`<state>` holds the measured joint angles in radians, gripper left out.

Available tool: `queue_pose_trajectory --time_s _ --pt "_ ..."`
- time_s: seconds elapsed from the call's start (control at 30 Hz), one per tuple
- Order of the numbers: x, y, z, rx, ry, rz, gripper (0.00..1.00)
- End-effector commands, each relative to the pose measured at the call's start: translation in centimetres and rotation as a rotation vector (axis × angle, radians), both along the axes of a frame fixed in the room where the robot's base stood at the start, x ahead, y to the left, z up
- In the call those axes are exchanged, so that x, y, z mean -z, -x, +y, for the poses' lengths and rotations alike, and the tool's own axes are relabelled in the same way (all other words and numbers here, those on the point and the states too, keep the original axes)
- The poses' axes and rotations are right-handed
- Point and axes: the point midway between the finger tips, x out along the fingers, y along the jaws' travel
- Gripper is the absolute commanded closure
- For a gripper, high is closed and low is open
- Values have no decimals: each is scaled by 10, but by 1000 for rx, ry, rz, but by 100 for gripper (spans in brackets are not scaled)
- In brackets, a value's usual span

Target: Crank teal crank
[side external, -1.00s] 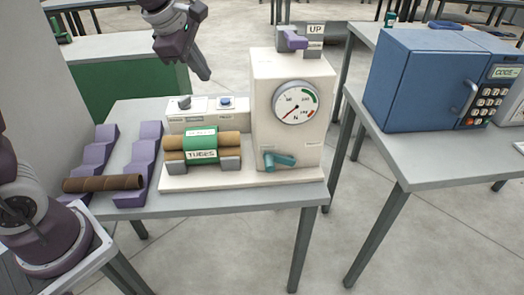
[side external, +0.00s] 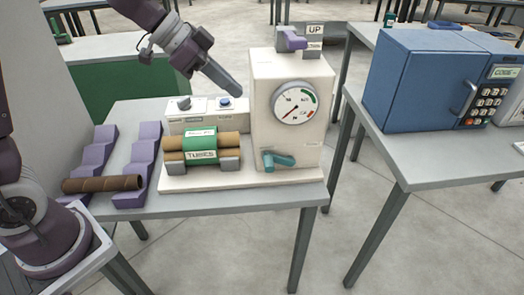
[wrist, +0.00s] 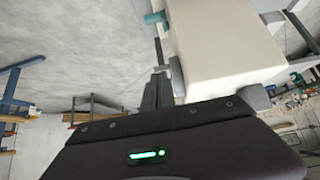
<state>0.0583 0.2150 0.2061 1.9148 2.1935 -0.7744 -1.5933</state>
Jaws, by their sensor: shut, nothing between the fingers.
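The teal crank (side external: 280,161) sits low on the front of the cream winder housing (side external: 264,110), below the round dial (side external: 295,103). A teal part, probably the crank, shows in the wrist view (wrist: 154,17) at the top of the pale housing (wrist: 215,45). My gripper (side external: 239,92) is shut and empty, tilted downward, left of the housing's upper part and above the crank's level. Its dark fingers also show in the wrist view (wrist: 157,88), beside the housing. Whether they touch the housing I cannot tell.
Brown tubes with a green TUBES label (side external: 201,147) lie left of the housing. Behind them is a low box with a knob and a blue button (side external: 225,101). A purple lever (side external: 291,40) tops the housing. A brown tube (side external: 103,183) rests on purple stands. A blue cabinet (side external: 420,85) stands right.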

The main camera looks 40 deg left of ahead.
Motion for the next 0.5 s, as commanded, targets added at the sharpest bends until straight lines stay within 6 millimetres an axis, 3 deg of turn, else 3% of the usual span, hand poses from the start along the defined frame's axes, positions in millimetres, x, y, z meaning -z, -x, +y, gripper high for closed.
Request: queue_pose_trajectory --time_s 0.1,0.2,0.5 --pt "41 0 1 -7 4 7 100" --pt "65 0 1 -7 3 3 100" --pt "97 -13 -11 -5 2 -1 100"
